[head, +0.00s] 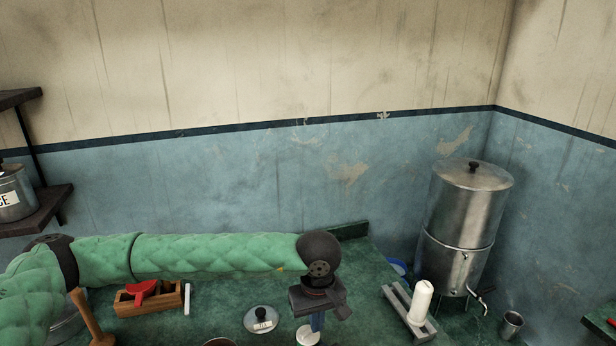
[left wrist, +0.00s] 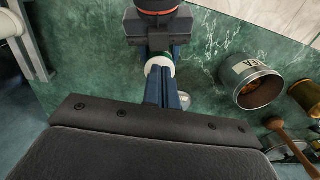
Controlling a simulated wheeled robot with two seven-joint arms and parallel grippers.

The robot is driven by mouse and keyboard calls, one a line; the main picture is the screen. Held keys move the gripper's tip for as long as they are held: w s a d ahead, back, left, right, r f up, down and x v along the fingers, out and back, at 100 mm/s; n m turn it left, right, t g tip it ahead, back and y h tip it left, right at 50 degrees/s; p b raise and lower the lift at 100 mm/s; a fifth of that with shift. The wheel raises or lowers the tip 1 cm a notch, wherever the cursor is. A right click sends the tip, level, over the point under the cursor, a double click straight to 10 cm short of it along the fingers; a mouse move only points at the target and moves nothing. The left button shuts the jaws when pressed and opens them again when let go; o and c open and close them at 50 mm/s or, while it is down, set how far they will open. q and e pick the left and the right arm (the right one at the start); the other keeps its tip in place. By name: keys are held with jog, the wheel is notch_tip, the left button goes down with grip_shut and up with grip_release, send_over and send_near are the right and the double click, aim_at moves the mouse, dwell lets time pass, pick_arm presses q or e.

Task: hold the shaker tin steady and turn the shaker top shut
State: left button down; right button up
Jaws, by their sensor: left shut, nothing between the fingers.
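My left gripper (head: 318,324) points down over the green counter at the end of its padded arm. Its blue fingers (left wrist: 162,88) are shut with nothing between them. In the left wrist view a round white piece with a green rim (left wrist: 160,66) sits by the fingertips; I cannot tell whether it is part of the shaker. A white round piece (head: 307,336) also shows beside the fingers in the head view. A second dark gripper (left wrist: 160,52) with a red ring, apparently my right one, faces it from the top; its grip is unclear. I cannot clearly identify the shaker tin or top.
A labelled open canister (left wrist: 248,84) and a mallet (left wrist: 290,138) lie right in the wrist view.

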aim_at(310, 337)
pick_arm(q)
jog(key=shift+f, duration=2.65)
jog(key=shift+w+a, duration=0.25)
jog(key=shift+w, duration=0.3)
jog(key=shift+s+a, duration=0.15)
jog(key=shift+a, duration=0.35)
jog(key=shift+s, duration=0.15)
jog(key=shift+s, duration=0.25)
notch_tip(310, 337, up, 6)
dwell(0.5)
jog(key=shift+d, duration=0.1)
